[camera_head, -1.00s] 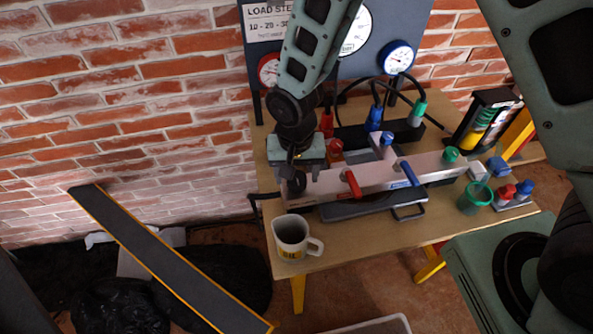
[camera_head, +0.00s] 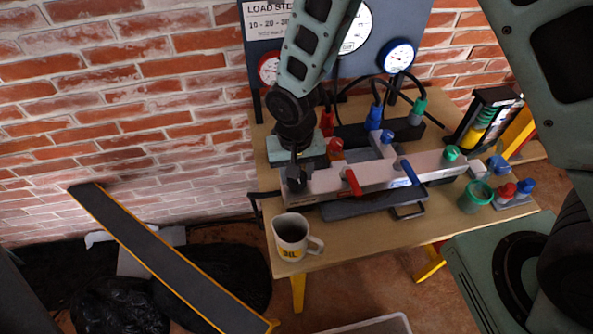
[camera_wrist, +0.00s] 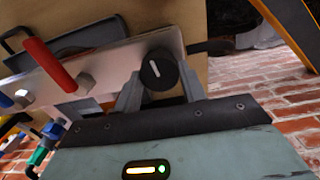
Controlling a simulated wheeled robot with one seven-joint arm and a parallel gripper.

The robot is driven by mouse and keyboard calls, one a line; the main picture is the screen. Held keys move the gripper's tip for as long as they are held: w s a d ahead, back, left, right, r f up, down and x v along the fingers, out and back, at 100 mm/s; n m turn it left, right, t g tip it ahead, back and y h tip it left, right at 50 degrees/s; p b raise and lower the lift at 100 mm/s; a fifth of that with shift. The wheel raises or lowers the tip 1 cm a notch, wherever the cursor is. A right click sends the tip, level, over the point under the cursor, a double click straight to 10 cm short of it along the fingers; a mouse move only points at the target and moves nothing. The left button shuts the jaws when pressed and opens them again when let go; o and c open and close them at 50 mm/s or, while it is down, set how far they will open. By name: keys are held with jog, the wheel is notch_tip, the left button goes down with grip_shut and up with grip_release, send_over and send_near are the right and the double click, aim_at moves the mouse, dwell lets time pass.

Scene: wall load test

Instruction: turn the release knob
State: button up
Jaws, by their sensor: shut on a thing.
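The release knob (camera_wrist: 157,70) is a round black knob with a white line on its face, at the end of a pale metal manifold block (camera_wrist: 110,62). In the wrist view, my gripper (camera_wrist: 160,88) has its grey fingers on both sides of the knob and is shut on it. In the head view, my gripper (camera_head: 296,172) is at the left end of the manifold (camera_head: 325,186), which lies on the wooden table. A red lever (camera_head: 353,182) and a blue lever (camera_head: 410,172) stick out of the manifold's front.
A white mug (camera_head: 291,238) stands at the table's front left corner. A green cup (camera_head: 474,198) and red and blue caps stand at the right. Gauges (camera_head: 397,56) and hoses are behind the manifold. A dark ramp-like board (camera_head: 160,255) leans left of the table.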

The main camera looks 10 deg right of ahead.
jog(key=n, duration=1.2)
jog(key=shift+a, duration=0.1)
jog(key=shift+n, duration=2.1)
jog(key=o, duration=1)
jog(key=shift+s, duration=0.1)
jog(key=shift+r, duration=0.15)
notch_tip(320, 180, up, 17)
jog(key=shift+s+r, duration=0.1)
